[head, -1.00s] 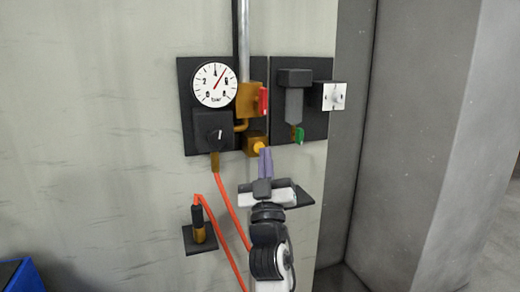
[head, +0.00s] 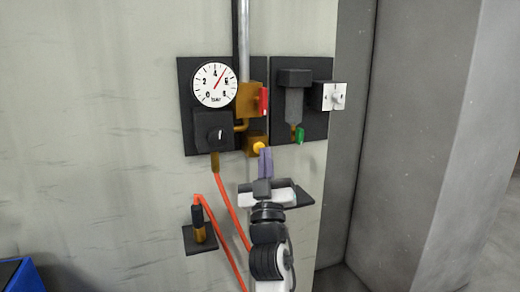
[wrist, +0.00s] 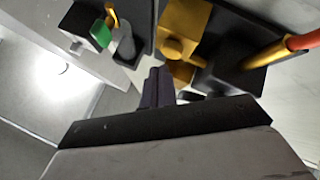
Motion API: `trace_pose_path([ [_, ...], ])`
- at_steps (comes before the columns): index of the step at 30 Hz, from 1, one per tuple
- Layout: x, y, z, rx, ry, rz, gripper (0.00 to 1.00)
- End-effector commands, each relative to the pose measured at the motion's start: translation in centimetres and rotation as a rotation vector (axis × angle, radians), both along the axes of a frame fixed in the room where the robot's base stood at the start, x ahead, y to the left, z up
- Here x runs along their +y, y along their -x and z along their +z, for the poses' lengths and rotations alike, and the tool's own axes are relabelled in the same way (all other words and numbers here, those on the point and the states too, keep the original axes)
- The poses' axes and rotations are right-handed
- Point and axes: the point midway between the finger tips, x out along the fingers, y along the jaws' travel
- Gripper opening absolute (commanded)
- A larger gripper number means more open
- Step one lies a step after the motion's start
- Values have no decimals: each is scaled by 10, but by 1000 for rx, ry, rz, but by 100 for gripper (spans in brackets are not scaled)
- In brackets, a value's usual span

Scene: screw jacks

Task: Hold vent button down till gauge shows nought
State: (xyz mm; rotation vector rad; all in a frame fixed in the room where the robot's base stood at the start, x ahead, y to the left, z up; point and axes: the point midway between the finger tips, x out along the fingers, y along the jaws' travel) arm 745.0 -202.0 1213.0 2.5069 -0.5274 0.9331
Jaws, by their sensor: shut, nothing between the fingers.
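The round white gauge (head: 214,84) is at the upper left of the wall panel. Its needle points up and right, between 4 and 6. The vent button (head: 259,147) is a small yellow-orange knob on a brass block below the red-handled valve; in the wrist view the button (wrist: 172,50) sticks out of its block. My gripper (head: 265,151) is shut and empty, its purple fingertips just right of the button in the head view. In the wrist view the fingertips (wrist: 154,72) are close beside the button, with a small gap seen between them.
A red lever (head: 263,101) is just above the button. A black regulator knob (head: 215,134) is to the left. A filter with a green tap (head: 299,135) and a white plate with a knob (head: 336,96) are to the right. An orange hose (head: 232,222) hangs below.

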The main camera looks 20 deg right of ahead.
Motion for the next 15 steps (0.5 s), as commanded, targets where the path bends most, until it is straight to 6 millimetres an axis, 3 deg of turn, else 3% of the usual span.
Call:
trace_pose_path([
  [15, 1, -6, -1, 1, 0, 2, 0],
])
